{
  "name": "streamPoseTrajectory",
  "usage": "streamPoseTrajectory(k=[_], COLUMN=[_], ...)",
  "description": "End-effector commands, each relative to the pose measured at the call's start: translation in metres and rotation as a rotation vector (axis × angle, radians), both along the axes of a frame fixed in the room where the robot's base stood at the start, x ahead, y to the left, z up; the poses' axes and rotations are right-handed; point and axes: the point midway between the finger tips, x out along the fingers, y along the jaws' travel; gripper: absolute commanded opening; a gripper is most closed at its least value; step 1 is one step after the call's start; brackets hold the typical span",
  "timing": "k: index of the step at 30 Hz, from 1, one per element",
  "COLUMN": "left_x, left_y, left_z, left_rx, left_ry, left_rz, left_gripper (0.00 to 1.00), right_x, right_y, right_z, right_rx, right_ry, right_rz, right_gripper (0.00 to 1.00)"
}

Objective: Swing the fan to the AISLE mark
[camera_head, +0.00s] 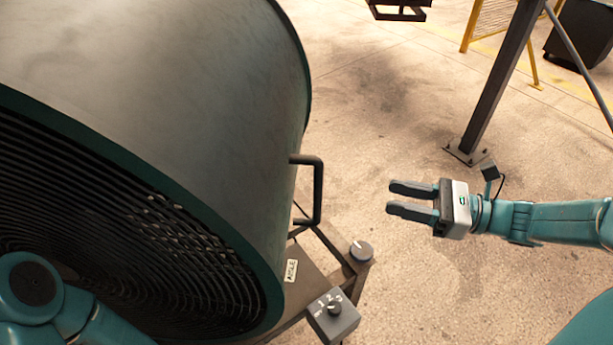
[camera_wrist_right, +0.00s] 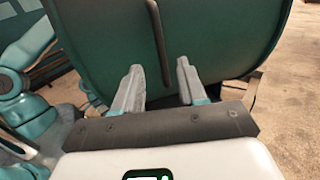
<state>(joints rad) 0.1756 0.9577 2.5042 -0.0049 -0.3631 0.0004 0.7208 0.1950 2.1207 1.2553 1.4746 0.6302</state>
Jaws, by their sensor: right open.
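The fan (camera_head: 190,60) is a big grey drum with a dark round grille that fills the left of the head view. A black bar handle (camera_head: 318,190) stands out from its right side. My right gripper (camera_head: 388,199) is open and empty, to the right of the handle with a gap between them, its fingers pointing at it. In the right wrist view the handle (camera_wrist_right: 158,40) runs upright beyond and between the open fingertips (camera_wrist_right: 160,82). A small white label (camera_head: 291,270) on the stand below has lettering too small to read surely. My left gripper is out of view.
A round knob (camera_head: 360,251) and a switch box (camera_head: 333,317) marked with numbers sit on the stand below the handle. A dark steel post (camera_head: 500,80) stands behind my right gripper. The concrete floor (camera_head: 390,110) between fan and post is clear.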

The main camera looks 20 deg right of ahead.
Motion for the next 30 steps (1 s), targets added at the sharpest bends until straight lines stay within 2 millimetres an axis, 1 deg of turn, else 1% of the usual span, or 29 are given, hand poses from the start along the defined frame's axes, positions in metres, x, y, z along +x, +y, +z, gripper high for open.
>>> streamPoseTrajectory(k=[5,15,18,21,24,30], left_x=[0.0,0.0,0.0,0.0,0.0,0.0], left_y=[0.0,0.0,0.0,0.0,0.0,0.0], left_z=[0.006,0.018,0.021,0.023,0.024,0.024], left_rx=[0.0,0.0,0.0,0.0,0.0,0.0], left_ry=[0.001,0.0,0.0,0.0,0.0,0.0], left_rz=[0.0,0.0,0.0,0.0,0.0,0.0], left_gripper=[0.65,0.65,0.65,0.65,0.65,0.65], right_x=[0.013,0.054,0.064,0.072,0.077,0.08], right_y=[0.024,0.093,0.11,0.122,0.13,0.135], right_z=[0.002,0.002,0.001,0.001,0.001,0.0], right_rx=[0.002,0.001,0.0,0.001,0.0,0.0], right_ry=[0.0,0.001,0.001,0.002,0.0,0.001], right_rz=[0.006,0.006,0.006,0.004,0.003,0.0], right_gripper=[0.41,0.41,0.41,0.41,0.41,0.41])
